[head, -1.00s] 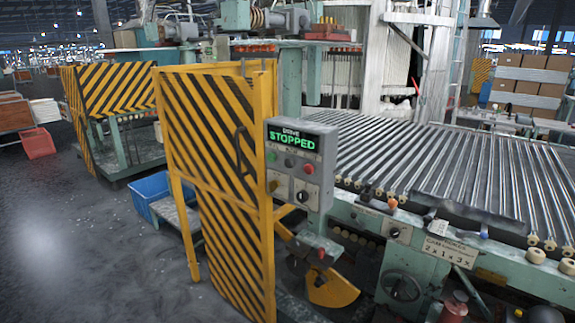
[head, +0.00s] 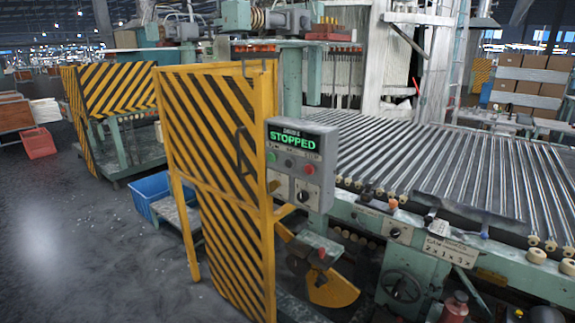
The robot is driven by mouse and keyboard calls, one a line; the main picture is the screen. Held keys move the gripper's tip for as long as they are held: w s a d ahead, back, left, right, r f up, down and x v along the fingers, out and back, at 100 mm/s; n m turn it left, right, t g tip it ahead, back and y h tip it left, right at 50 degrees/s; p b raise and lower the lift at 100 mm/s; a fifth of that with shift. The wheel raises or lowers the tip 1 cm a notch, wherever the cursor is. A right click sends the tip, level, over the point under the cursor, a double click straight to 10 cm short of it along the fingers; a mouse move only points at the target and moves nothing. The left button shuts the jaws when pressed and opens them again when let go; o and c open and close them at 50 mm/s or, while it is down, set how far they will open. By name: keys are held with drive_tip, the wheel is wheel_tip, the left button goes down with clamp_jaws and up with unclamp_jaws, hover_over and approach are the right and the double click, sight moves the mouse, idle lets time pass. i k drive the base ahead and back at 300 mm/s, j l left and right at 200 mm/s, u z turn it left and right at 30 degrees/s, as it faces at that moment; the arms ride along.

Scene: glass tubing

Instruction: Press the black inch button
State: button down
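A grey control box (head: 318,150) stands at the middle of the head view, just right of the striped gate. Its display (head: 292,139) reads STOPPED in green letters. Below the display is a row with a green button (head: 271,157), a small dark button (head: 290,163) that looks black, and a red button (head: 309,169). Their labels are too small to read, so I cannot confirm which one is the inch button. Two dark knobs sit lower on the box, one of them here (head: 302,196). My gripper is not in view.
A yellow-and-black striped gate (head: 222,190) stands directly left of the box. A roller bed (head: 430,170) runs to the right. A blue bin (head: 152,188) is on the floor behind the gate. Open grey floor (head: 90,260) lies at the left.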

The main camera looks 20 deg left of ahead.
sight(289, 163)
drive_tip(key=j+u, duration=0.15)
drive_tip(key=j, duration=0.3)
drive_tip(key=i+j+u, duration=0.2)
drive_tip(key=j, duration=0.25)
drive_tip(key=j+u, duration=0.15)
drive_tip(key=j, duration=0.3)
drive_tip(key=i+j+u, duration=0.2)
drive_tip(key=j, duration=0.25)
drive_tip(key=j+u, duration=0.15)
drive_tip(key=j, duration=0.25)
drive_tip(key=i+j+u, duration=0.2)
drive_tip(key=j, duration=0.2)
